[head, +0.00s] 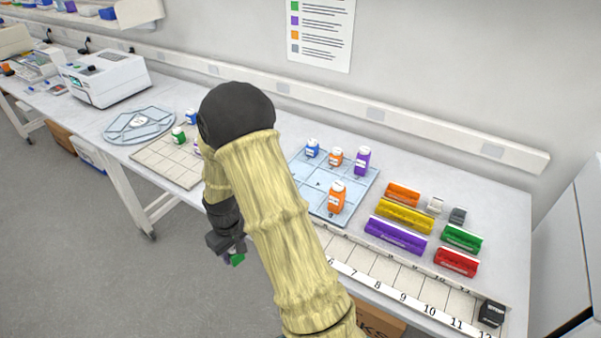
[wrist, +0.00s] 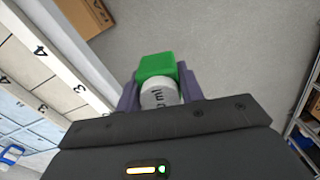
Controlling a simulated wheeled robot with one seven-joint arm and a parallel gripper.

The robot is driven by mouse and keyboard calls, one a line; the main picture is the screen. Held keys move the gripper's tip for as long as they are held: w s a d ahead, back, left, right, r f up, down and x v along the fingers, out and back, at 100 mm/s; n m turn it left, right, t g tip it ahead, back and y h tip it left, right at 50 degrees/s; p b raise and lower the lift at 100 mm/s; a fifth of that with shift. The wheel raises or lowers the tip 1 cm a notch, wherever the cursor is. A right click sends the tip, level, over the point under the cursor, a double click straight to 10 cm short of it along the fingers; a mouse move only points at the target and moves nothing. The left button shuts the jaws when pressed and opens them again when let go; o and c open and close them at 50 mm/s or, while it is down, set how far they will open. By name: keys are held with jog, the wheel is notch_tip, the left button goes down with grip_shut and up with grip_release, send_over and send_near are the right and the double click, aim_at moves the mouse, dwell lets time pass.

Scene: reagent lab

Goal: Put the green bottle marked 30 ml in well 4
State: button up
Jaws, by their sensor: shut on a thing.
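My gripper (head: 230,248) is shut on a green bottle (wrist: 157,68) and holds it out over the floor, in front of the bench. The bottle's white label shows "ml" in the wrist view; its number is partly hidden by my gripper. In the head view only a small green part of the bottle (head: 238,259) shows. Well 4 (wrist: 20,62) is a pale cell in the numbered strip at the left of the wrist view, between two marks reading 4. In the head view my arm hides that end of the strip.
Another green bottle (head: 179,136) stands on a beige grid board (head: 160,160). A blue tray (head: 310,185) holds several bottles. Coloured racks (head: 395,236) stand right of it. A dark block (head: 491,313) sits at the strip's right end. Visible wells 7 to 11 look empty.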

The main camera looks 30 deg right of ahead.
notch_tip(320, 180, down, 11)
jog(key=m, duration=0.2)
jog(key=shift+m, duration=0.3)
